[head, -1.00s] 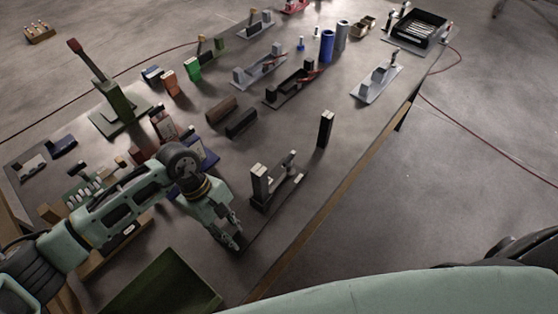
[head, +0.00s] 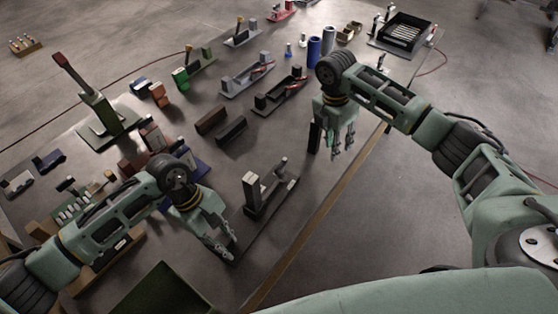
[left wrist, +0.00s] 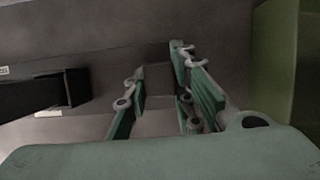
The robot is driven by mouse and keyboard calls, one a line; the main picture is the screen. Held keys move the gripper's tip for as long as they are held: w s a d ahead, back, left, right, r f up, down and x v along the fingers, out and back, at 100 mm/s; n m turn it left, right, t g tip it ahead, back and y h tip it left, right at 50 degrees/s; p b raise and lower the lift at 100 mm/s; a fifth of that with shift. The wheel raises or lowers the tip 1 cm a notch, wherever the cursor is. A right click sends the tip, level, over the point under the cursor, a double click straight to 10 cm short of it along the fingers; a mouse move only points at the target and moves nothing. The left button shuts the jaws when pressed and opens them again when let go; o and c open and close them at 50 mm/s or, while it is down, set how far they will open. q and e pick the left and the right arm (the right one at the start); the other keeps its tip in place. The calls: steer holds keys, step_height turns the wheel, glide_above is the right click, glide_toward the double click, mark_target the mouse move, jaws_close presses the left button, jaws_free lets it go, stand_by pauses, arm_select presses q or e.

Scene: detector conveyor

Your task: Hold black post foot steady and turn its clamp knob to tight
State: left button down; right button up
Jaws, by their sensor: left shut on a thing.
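The black post foot (head: 272,208) is a long dark plate near the table's front edge. It bears a taller black post (head: 252,194) with a pale top and a lower part with a small grey upright cylinder (head: 284,163), perhaps the clamp knob. My left gripper (head: 227,247) is shut on the plate's near left end; in the left wrist view its fingers (left wrist: 160,80) stand either side of a dark strip, and a black block shows at left. My right gripper (head: 342,152) hangs right of and beyond the foot, fingers apart and empty. The knob's setting is too small to tell.
A black upright block (head: 314,138) stands just behind my right gripper. Dark blocks (head: 221,127) and grey and black fixtures lie beyond the foot. A green bin (head: 165,290) stands at the near left. The tabletop between foot and right gripper is clear.

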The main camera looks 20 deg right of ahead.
steer(key=w+a+r+n, duration=0.2)
steer(key=a+r, duration=0.4)
steer(key=a, duration=0.5)
steer(key=n+t+y, duration=0.1)
steer(key=n, duration=0.1)
glide_toward(279, 165)
step_height(279, 165, down, 9)
steer(key=shift+d+r, duration=0.1)
steer(key=shift+r, duration=0.1)
jaws_close()
